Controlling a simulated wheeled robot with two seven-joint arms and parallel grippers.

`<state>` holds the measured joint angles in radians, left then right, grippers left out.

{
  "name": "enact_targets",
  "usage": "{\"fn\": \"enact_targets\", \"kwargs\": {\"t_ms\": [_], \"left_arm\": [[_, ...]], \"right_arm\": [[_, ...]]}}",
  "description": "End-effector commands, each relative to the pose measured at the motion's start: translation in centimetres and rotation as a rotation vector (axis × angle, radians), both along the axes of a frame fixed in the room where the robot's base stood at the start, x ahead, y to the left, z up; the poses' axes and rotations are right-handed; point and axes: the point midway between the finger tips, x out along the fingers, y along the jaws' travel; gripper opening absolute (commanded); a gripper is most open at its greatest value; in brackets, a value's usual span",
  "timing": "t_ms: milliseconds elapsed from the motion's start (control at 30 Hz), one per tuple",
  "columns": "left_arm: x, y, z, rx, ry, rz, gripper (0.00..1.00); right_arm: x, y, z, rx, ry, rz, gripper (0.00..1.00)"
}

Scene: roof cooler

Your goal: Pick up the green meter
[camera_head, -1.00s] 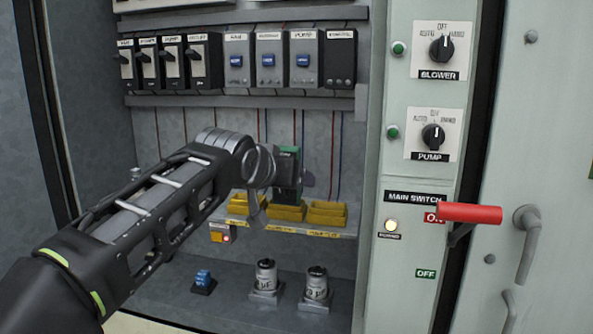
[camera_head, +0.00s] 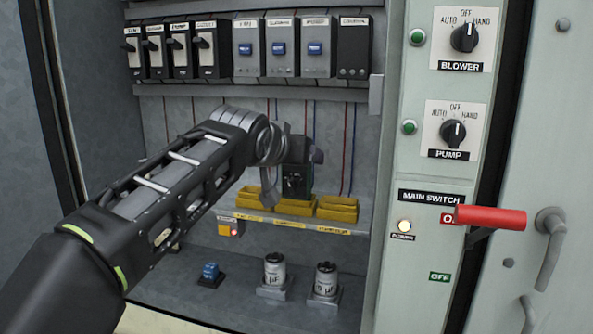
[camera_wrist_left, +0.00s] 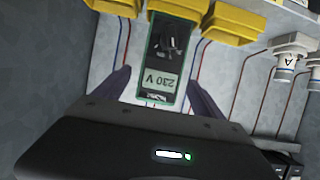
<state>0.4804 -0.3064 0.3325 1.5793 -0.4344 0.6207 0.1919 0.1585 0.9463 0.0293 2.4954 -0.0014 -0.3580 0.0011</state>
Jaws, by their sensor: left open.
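The green meter (camera_head: 294,184) is a dark box with a green edge. It stands upright among the yellow bins on the shelf, its top hidden by my left gripper (camera_head: 298,153) in the head view. My left gripper's fingers (camera_wrist_left: 159,76) are spread, one on each side of the meter, with visible gaps, so the gripper is open and empty. My right gripper is in neither view.
Yellow bins (camera_head: 337,209) flank the meter closely. Red and blue wires run down the wall behind it. A row of breakers (camera_head: 278,47) is above. Two capacitors (camera_head: 326,281) and a blue part (camera_head: 210,272) stand on the cabinet floor. A red-handled main switch (camera_head: 490,217) juts out at right.

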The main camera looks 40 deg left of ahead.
Motion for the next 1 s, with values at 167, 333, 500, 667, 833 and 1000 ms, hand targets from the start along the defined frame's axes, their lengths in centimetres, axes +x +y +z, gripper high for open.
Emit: {"fn": "enact_targets", "kwargs": {"t_ms": [167,333,500,667,833,1000], "left_arm": [[0.1,0.0,0.0,0.000,0.000,0.000,0.80],[1.5,0.5,-0.4,-0.001,0.003,-0.001,0.80],[3.8,1.3,-1.4,-0.003,0.003,-0.001,0.80],[4.6,1.5,-1.8,-0.001,0.001,-0.001,0.80],[4.6,1.5,-1.8,0.000,0.000,-0.001,0.80],[4.6,1.5,-1.8,0.000,0.000,-0.001,0.80]], "right_arm": [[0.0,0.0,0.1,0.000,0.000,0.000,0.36],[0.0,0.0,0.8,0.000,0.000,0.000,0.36],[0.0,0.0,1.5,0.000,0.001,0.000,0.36],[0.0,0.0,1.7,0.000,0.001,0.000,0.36],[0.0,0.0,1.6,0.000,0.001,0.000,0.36],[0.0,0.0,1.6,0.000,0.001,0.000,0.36]]}}
